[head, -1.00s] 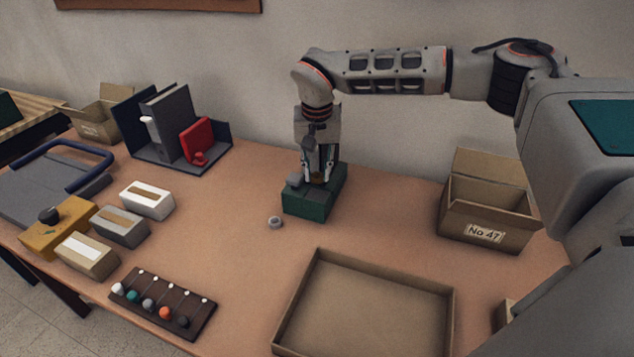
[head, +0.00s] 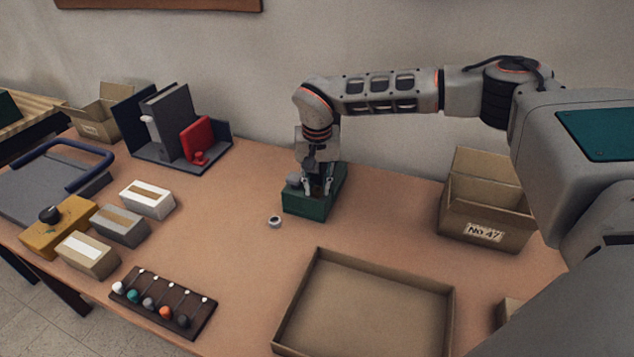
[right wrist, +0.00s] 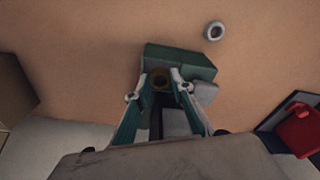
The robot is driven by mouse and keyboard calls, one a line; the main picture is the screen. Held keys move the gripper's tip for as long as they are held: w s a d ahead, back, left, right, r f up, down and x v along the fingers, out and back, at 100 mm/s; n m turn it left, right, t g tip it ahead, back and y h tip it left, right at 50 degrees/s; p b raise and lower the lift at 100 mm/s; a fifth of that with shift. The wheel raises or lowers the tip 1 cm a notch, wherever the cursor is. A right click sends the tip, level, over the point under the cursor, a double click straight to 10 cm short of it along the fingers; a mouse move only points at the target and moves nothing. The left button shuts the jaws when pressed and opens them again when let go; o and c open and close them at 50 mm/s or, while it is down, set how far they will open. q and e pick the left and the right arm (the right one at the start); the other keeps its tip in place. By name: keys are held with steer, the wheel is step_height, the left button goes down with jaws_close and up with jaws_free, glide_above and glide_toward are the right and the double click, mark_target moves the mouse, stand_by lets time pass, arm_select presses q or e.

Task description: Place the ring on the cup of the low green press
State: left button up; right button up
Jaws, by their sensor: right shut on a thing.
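The low green press (head: 312,207) stands on the table near the wall, a dark green block with a grey part (head: 293,180) on top. My right gripper (head: 318,189) points straight down over the press, its fingertips at the level of its top. My left gripper is not in view.
A small grey round piece (head: 274,221) lies on the table in front of the press. An open carton marked No 47 (head: 484,233) stands to the right, a shallow tray (head: 452,305) in front. A grey stand with a red piece (head: 197,138) is behind left.

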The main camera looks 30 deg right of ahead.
mark_target(317, 193)
steer(key=o, duration=0.6)
step_height(317, 193, up, 13)
steer(key=s, duration=0.1)
steer(key=shift+s+a, duration=0.15)
steer(key=shift+a, duration=0.2)
